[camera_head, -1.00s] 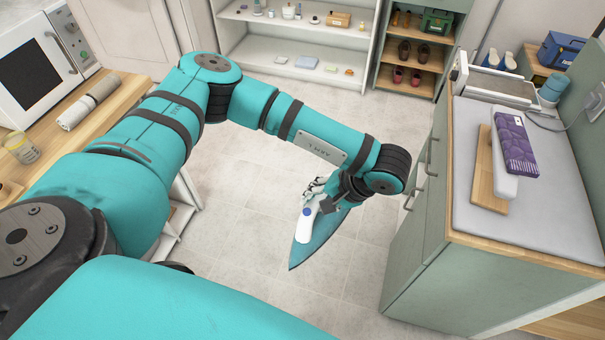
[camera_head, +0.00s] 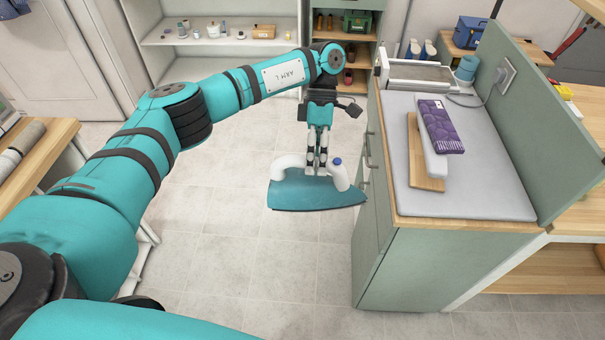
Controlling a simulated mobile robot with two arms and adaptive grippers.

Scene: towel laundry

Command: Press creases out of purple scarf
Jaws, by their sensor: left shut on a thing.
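The purple scarf (camera_head: 441,126) has a pale pattern and lies folded on the far part of a narrow white sleeve board (camera_head: 435,164). The board stands on a wooden base on the counter at the right. My left gripper (camera_head: 316,168) is shut on the white handle of a teal iron (camera_head: 312,192). It holds the iron in the air over the floor, left of the counter and apart from the scarf. The iron's pointed end is toward the right. My right gripper is not in view.
The green cabinet (camera_head: 405,262) has a grey mat (camera_head: 475,197) on top, with a raised panel (camera_head: 530,110) along its right side. A metal rest (camera_head: 420,75) and a blue-grey cup-like item (camera_head: 466,68) stand at the back. The floor left of the cabinet is clear.

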